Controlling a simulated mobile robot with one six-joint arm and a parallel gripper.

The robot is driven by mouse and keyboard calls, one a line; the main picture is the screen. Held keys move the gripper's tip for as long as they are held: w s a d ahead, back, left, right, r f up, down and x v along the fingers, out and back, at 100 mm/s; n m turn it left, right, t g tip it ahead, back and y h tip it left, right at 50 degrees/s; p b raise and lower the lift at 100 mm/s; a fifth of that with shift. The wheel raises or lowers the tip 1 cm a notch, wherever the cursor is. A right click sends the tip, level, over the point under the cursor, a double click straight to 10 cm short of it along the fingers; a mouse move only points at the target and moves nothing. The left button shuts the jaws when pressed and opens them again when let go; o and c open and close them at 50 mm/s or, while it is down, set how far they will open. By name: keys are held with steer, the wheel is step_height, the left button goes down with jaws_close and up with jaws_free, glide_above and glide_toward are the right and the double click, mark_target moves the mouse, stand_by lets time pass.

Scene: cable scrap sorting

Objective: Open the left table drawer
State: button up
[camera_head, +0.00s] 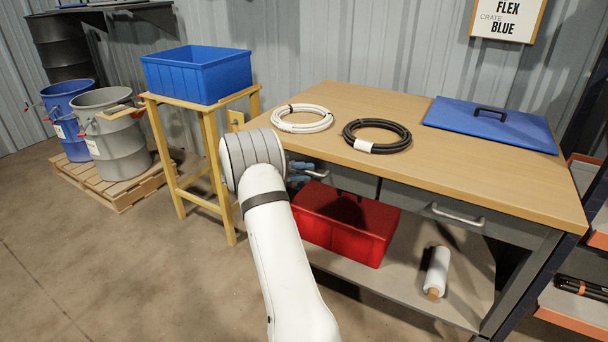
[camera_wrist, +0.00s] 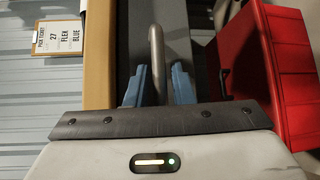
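The left table drawer (camera_head: 345,178) is a grey front under the wooden tabletop, partly hidden behind my arm, and it looks closed. Its metal bar handle (camera_head: 318,173) shows just right of my gripper (camera_head: 299,172). In the wrist view the handle (camera_wrist: 156,50) runs up between the two blue fingertips of my gripper (camera_wrist: 160,85). The fingers stand apart, one on each side of the bar, with a visible gap on the right side. Whether the left finger touches the bar cannot be told.
On the tabletop (camera_head: 330,95) lie a white cable coil (camera_head: 302,127), a black coil (camera_head: 400,146) and a blue lid (camera_head: 490,130). A red crate (camera_head: 345,228) and a white roll (camera_head: 436,270) sit on the lower shelf. A right drawer handle (camera_head: 458,217) shows. A blue crate (camera_head: 197,80) stands left.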

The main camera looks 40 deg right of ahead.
steer(key=shift+d, duration=0.15)
steer(key=shift+c, duration=0.5)
jaws_close()
